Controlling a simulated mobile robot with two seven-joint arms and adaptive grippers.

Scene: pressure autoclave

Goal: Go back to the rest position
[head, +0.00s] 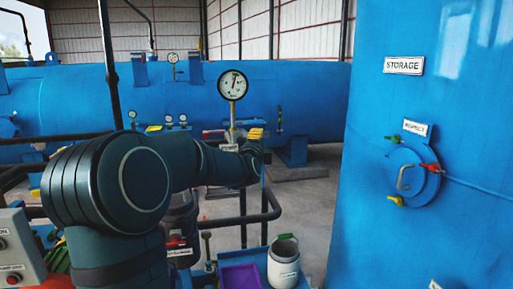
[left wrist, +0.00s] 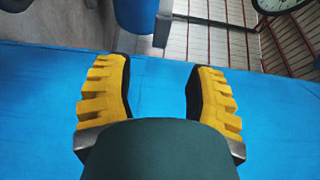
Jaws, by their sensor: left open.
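My left arm reaches in from the lower left in the head view. My left gripper (head: 256,135) is at its far end, small and partly hidden by the wrist, with a bit of yellow finger showing beside the gauge post. In the left wrist view my left gripper (left wrist: 159,85) has its two yellow ridged fingers wide apart, with nothing between them. Behind them is a blue surface. My right gripper is in neither view.
A round pressure gauge (head: 233,85) stands close by my left gripper. Dark pipe rails (head: 270,205) run below it. A purple tray (head: 240,277) and a whitish bucket (head: 284,264) are at the bottom. The blue storage tank (head: 455,130) fills the right side. A control box (head: 18,250) is at lower left.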

